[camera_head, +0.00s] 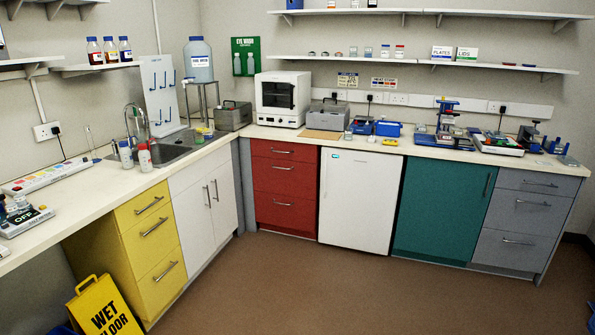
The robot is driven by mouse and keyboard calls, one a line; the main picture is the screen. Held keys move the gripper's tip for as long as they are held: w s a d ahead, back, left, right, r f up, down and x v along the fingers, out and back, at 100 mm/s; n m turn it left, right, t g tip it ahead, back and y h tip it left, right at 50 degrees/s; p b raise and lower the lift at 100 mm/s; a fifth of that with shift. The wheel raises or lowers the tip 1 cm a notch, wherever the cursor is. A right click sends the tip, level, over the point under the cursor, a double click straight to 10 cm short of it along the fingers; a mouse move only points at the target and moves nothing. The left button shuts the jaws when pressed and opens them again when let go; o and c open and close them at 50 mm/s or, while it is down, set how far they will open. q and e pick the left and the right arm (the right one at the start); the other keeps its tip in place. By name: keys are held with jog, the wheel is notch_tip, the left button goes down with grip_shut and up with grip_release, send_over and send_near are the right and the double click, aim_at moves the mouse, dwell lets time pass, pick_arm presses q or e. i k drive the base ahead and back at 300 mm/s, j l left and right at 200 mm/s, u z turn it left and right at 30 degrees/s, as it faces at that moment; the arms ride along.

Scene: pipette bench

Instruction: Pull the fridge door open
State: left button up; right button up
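The fridge (358,205) is a white under-counter unit with a small blue-green label at the top left of its door. It stands below the back counter, between the red drawers and the teal cabinet. Its door looks closed, flush with the units beside it. I cannot make out a handle on it. Neither of my grippers shows in this view.
Red drawers (284,190) stand left of the fridge and a teal cabinet (442,207) stands right. A yellow wet-floor sign (104,310) is at the lower left. The brown floor (300,290) in front of the fridge is clear.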

aim_at(359, 190)
jog(key=i+j+u, duration=0.1)
jog(key=i, duration=0.6)
jog(key=i+u, duration=0.1)
jog(key=i, duration=1.3)
jog(key=i+u, duration=0.15)
jog(key=i, duration=0.55)
jog(key=i+l+u, duration=0.1)
jog(key=i, duration=0.6)
jog(key=i+l+u, duration=0.1)
jog(key=i+l, duration=0.15)
jog(key=i, duration=0.45)
